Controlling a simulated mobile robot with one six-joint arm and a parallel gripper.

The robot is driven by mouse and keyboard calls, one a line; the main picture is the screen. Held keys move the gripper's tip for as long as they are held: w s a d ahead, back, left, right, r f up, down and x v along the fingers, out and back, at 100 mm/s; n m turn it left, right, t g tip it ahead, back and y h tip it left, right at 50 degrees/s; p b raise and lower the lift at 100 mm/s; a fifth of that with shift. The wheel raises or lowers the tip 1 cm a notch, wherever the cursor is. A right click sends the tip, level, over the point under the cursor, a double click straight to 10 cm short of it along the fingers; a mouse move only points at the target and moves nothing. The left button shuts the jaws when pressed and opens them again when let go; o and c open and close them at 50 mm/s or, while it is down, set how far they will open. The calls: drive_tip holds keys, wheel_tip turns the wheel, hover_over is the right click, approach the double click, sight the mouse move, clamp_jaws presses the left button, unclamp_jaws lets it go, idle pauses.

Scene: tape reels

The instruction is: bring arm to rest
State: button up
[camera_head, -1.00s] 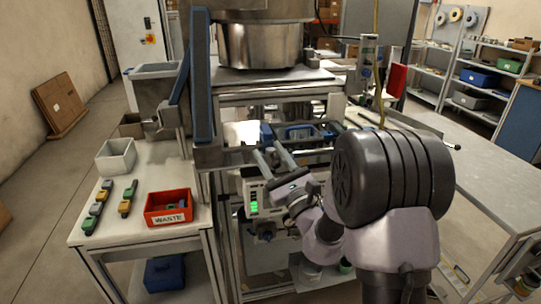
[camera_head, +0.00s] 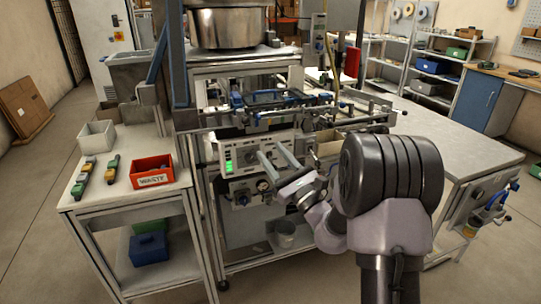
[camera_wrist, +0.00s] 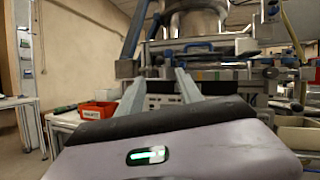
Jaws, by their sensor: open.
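My arm reaches up from the lower right in the head view, bent at a dark ribbed joint. My gripper (camera_head: 279,160) points toward the front of the machine (camera_head: 240,155), its two pale fingers apart with nothing between them. In the wrist view my gripper (camera_wrist: 159,88) shows both fingers spread and empty, with the machine front behind them. I cannot tell the exact gap between the fingertips and the machine.
A grey bench (camera_head: 450,140) stands on the right, with shelves (camera_head: 425,70) behind. Open floor shows at far left.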

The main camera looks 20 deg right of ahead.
drive_tip(key=s+a+r+n+g+y, duration=0.2)
drive_tip(key=s+a+n+g+y, duration=0.15)
drive_tip(key=a, duration=0.25)
drive_tip(key=s+a+r+n+g+y, duration=0.3)
drive_tip(key=a+n+g+y, duration=0.15)
drive_tip(key=a, duration=0.25)
drive_tip(key=s+a+f+n+g, duration=0.2)
drive_tip(key=s+a+n+g, duration=0.7)
drive_tip(key=s, duration=0.5)
drive_tip(key=s+f+n+g+h, duration=0.1)
drive_tip(key=s+f+n+h, duration=0.3)
drive_tip(key=s, duration=0.4)
drive_tip(key=s+d+f+n+t+h, duration=0.1)
drive_tip(key=s+d+n+h, duration=0.1)
drive_tip(key=d, duration=0.4)
drive_tip(key=s+d+f+n+t+h, duration=0.1)
drive_tip(key=s+d+f+n+h, duration=0.1)
drive_tip(key=s+d+h, duration=0.3)
drive_tip(key=shift+d+t+h, duration=0.3)
drive_tip(key=shift+d+h, duration=0.15)
drive_tip(key=shift+h, duration=0.65)
